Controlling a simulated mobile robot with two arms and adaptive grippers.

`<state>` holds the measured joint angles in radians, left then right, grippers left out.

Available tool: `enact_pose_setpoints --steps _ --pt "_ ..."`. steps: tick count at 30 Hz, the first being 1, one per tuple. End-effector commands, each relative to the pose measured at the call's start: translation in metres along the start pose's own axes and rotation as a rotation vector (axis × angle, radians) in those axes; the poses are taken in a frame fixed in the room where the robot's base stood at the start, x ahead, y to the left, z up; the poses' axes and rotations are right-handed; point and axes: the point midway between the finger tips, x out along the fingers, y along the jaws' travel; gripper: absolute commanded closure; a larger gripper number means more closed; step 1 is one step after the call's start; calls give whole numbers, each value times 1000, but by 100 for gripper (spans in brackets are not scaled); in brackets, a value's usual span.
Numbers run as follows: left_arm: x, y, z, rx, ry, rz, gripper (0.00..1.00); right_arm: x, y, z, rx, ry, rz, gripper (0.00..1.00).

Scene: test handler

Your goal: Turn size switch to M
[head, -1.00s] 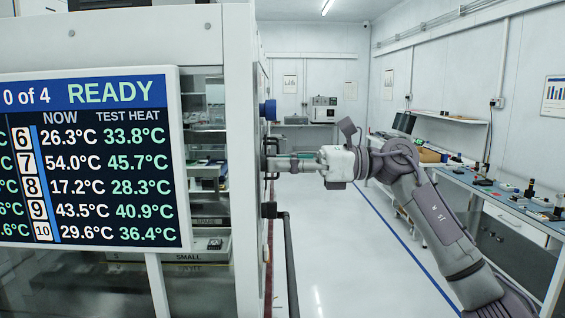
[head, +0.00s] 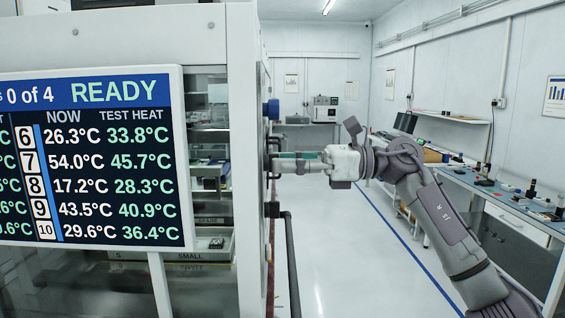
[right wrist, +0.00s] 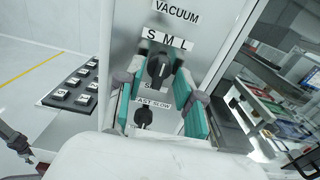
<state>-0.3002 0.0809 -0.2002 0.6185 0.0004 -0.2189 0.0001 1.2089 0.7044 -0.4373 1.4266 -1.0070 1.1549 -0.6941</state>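The size switch (right wrist: 158,68) is a black knob on a grey panel, under a label strip (right wrist: 167,40) reading S M L. Its pale mark points roughly up towards the letters; I cannot tell exactly which one. My right gripper (right wrist: 160,77) has its two teal-padded fingers on either side of the knob, with visible gaps, so it is open. In the head view my right gripper (head: 293,165) reaches left to the machine's side, where the knob itself cannot be made out.
Below the size switch is a second knob (right wrist: 143,117) under a FAST SLOW label, partly between the fingers. A VACUUM label (right wrist: 177,10) is above. A black button panel (right wrist: 75,85) stands at left. The display (head: 90,158) reads READY. A workbench (head: 480,188) lines the right wall.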

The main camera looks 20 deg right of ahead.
Motion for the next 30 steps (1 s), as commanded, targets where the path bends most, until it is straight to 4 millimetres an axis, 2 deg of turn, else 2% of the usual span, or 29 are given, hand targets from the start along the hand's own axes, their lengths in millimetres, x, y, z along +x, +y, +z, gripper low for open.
enact_pose_setpoints --steps 9,15,21,30 --pt "0 0 -1 0 1 0 60 -64 -1 0 2 0 -4 64" --pt "0 1 -1 0 1 1 60 -98 -1 0 1 0 -3 64" --pt "0 1 -1 0 1 1 60 -111 0 0 1 -1 0 64" --pt "0 1 -1 0 1 1 60 -112 0 0 0 0 1 64"
